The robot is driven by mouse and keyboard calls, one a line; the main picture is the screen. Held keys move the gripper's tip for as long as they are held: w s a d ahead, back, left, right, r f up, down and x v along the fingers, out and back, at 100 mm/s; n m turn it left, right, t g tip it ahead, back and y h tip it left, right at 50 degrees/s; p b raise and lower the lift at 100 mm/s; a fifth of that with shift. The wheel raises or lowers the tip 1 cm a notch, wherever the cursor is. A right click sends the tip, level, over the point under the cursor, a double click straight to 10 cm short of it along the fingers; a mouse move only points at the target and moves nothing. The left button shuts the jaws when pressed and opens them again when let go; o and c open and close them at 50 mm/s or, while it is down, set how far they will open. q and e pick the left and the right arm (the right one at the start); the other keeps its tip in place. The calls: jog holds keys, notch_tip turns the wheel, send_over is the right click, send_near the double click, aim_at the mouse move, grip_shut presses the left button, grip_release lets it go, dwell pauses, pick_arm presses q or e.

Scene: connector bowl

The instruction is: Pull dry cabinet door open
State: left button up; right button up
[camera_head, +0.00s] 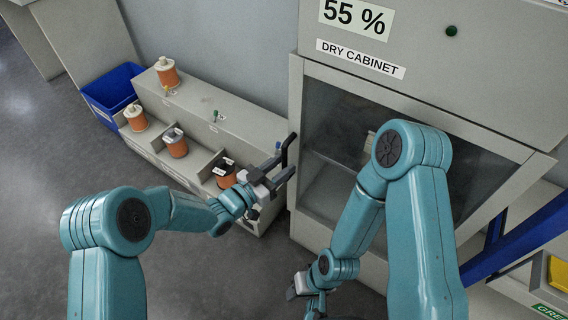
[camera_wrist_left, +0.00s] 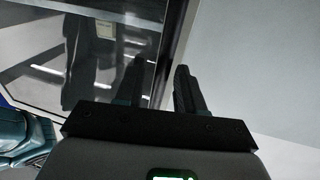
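The dry cabinet door (camera_head: 330,115), a dark glass pane in a pale grey frame, looks shut in the head view. It also shows in the wrist view (camera_wrist_left: 100,50). My left gripper (camera_head: 287,160) is at the door's left edge. In the wrist view its two dark fingers (camera_wrist_left: 158,88) stand apart, with the frame edge appearing between them. Whether they touch the door I cannot tell. A separate handle is not clearly visible. My right gripper (camera_head: 308,290) is low in front of the cabinet, partly hidden by its arm, which also covers part of the door.
A grey stepped bench (camera_head: 225,120) with several orange spools stands left of the cabinet, close to my left gripper. A blue bin (camera_head: 112,92) is at its far end. A blue post (camera_head: 520,240) and a yellow bin (camera_head: 558,272) are at right. Floor at left is clear.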

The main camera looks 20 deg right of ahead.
pick_arm(q)
jog(key=shift+x, duration=0.95)
grip_shut()
jog(key=shift+a, duration=0.1)
